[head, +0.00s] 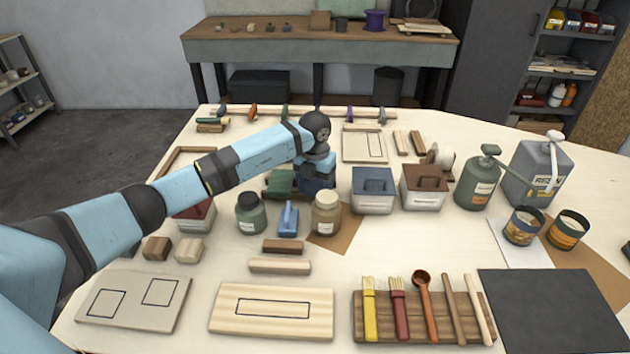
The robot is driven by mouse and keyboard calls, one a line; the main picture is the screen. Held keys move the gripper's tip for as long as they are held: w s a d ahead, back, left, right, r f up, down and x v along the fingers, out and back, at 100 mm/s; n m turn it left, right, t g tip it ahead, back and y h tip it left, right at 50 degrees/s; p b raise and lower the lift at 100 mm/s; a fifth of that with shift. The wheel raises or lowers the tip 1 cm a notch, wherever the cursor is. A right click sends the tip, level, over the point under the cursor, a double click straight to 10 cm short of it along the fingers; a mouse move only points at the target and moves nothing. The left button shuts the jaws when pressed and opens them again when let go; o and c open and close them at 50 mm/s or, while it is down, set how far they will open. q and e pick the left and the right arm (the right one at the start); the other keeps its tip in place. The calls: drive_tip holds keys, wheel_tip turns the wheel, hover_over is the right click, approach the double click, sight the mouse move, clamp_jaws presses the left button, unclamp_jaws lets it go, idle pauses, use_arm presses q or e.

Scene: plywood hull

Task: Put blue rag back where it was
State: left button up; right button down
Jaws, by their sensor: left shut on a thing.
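My left gripper (316,176) is in the middle of the table, pointing down, at the right end of a low brown wooden tray (270,196). It is shut on a dark blue thing that looks like the blue rag (317,186). The gripper and wrist hide much of it, and I cannot tell whether it touches the tray. A folded green rag (281,181) lies in the tray, just left of the gripper. My right gripper is not in view.
In front stand a green jar (250,213), a blue-handled tool (288,219) and a tan jar (327,213). Blue-lidded (373,191) and brown-lidded (424,187) boxes stand to the right. Brushes and a spoon lie on a wooden rack (385,331) in front. Bare table shows around the front boards.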

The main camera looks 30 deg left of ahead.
sight(315, 183)
use_arm(q)
drive_tip(key=shift+f, duration=0.15)
drive_tip(key=o, duration=0.9)
wheel_tip(315, 183, up, 13)
